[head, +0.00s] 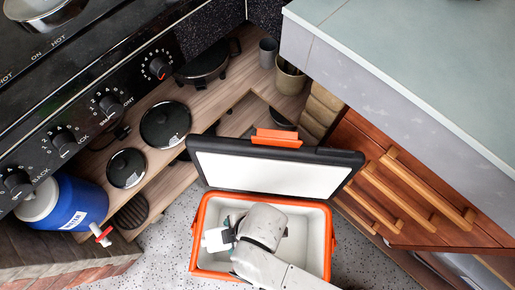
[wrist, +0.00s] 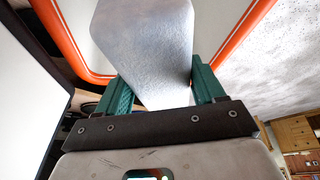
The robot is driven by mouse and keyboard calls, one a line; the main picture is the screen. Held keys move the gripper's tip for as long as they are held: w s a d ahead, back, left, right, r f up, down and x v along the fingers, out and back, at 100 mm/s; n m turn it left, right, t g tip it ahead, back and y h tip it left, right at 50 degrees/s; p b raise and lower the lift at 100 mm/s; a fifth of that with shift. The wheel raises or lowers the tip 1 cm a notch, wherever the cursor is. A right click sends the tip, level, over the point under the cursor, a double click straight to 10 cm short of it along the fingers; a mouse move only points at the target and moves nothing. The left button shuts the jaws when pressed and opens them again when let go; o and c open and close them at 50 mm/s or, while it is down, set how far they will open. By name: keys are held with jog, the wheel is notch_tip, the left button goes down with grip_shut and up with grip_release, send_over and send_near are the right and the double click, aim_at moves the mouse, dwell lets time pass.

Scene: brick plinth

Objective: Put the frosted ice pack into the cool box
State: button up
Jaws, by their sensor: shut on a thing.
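The frosted ice pack (wrist: 145,45) is a pale, rough-surfaced block, held between the green fingers of my gripper (wrist: 161,75) in the wrist view. In the head view the ice pack (head: 216,240) shows as a small white block at the left of my gripper (head: 232,236), over the cool box opening. The cool box (head: 325,213) is orange with a white inside. Its dark-edged lid (head: 265,172) stands open at the back. My arm hides part of the box's inside, and I cannot tell how far the pack is below the rim.
A blue water jug (head: 75,205) with a red tap stands at the left. Wooden shelving with several black lids (head: 165,125) lies behind the box. Wooden drawers with bar handles (head: 400,180) stand close at the right. Speckled floor (head: 175,245) is clear left of the box.

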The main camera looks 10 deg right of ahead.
jog(key=shift+w+a+f+n, duration=0.1)
jog(key=shift+f+n, duration=0.3)
jog(key=shift+f, duration=0.1)
notch_tip(320, 180, down, 28)
jog(key=b, duration=1.1)
jog(key=o, duration=1.3)
jog(key=shift+f, duration=0.1)
jog(key=p+v, duration=0.5)
jog(key=v, duration=0.7)
jog(key=shift+w, duration=0.15)
